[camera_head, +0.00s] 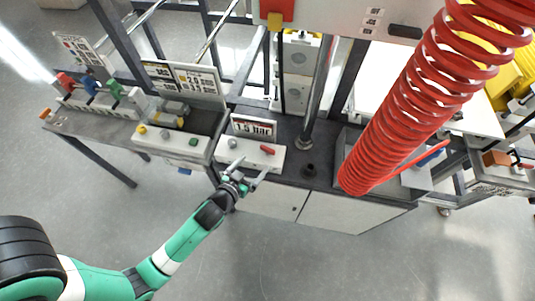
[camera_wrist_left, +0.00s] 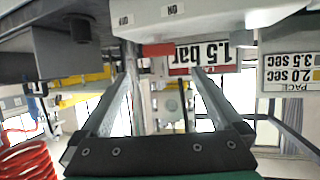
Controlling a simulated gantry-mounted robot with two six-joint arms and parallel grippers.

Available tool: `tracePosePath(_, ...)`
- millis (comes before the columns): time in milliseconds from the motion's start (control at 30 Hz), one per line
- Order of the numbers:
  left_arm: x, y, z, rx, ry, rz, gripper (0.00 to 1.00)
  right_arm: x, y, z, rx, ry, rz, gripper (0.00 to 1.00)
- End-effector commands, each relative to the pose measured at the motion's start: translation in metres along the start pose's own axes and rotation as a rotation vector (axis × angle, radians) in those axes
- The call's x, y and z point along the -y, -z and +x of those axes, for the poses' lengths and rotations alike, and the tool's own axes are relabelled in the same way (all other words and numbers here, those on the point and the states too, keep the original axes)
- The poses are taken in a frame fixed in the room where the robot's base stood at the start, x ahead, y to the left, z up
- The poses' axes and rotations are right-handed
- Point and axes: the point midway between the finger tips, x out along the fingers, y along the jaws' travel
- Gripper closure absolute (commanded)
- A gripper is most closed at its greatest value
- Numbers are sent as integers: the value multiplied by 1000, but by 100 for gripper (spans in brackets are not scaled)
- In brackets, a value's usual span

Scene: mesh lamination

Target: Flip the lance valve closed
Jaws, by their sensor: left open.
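A white valve box (camera_head: 230,152) with a small red lever (camera_head: 267,149) and a grey knob (camera_head: 233,143) sits on the bench in front of the "1.5 bar" sign (camera_head: 254,127). The lever lies along the box's right part. In the left wrist view, which is upside down, the box (camera_wrist_left: 210,10) carries ON and OFF labels. There the red lever (camera_wrist_left: 158,49) shows between the lines of the two fingertips. My left gripper (camera_head: 251,169) is open and empty at the front edge of the box. I cannot tell whether it touches the lever. My right gripper does not show.
Another white control box (camera_head: 168,141) stands left, and red, blue and green levers (camera_head: 90,88) stand further left. A thick red coiled hose (camera_head: 425,100) hangs on the right. A dark round fitting (camera_head: 309,170) stands right of the valve box. The floor in front is clear.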

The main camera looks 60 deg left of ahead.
Motion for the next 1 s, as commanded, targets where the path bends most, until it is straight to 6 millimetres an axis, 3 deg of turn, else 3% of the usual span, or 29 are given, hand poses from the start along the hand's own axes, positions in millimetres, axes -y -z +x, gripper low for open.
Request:
tracePosePath(167, -1, 3, 10, -2, 0, -1, 0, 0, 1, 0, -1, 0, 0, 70)
tracePosePath(633, -1, 2, 104, -3, -1, -1, 0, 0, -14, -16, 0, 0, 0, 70)
tracePosePath(800, -1, 4, 116, -2, -2, -1, 0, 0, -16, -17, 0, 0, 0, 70)
tracePosePath(1000, -1, 4, 116, -3, -2, 0, 0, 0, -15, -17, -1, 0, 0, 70)
